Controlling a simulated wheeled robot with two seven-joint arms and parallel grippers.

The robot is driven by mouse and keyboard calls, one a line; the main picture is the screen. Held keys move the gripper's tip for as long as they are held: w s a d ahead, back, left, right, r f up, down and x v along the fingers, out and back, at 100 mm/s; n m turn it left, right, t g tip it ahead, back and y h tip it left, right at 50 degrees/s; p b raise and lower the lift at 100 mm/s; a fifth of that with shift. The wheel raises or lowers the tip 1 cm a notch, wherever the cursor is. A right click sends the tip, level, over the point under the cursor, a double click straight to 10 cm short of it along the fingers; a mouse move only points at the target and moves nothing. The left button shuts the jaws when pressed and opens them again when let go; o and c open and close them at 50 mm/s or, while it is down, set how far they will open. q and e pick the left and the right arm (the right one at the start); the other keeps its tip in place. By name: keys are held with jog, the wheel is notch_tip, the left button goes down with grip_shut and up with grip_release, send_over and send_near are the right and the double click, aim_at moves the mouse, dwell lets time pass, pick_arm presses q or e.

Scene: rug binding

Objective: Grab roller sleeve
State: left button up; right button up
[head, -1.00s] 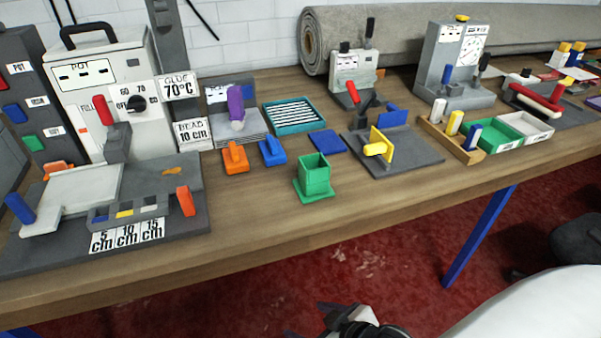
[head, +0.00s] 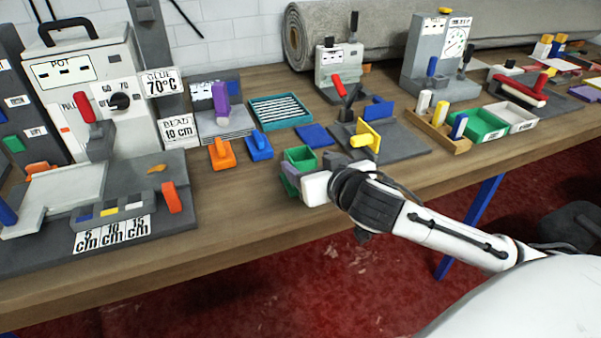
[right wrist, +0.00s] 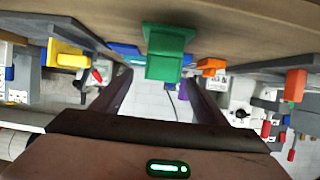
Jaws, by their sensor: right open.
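I cannot tell for certain which thing is the roller sleeve; short white, yellow and blue cylinders stand upright in a wooden rack (head: 467,145) at the right. In the right wrist view, the green box (right wrist: 170,45) shows between the spread fingers of my right gripper (right wrist: 158,78). Whether they touch it I cannot tell. My left gripper is not in view.
A grey plate with a yellow upright block (head: 372,135) stands right of the box. Orange (head: 221,155) and blue (head: 259,146) handled blocks stand to its left. A glue pot machine (head: 70,75) stands at the left.

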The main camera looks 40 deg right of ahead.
jog(key=shift+f+x, duration=0.2)
jog(key=shift+x, duration=1.25)
jog(key=shift+f+x, duration=0.15)
jog(key=shift+x, duration=1.3)
jog(key=shift+s+a, duration=0.1)
jog(key=shift+a, duration=0.1)
jog(key=c, duration=1.3)
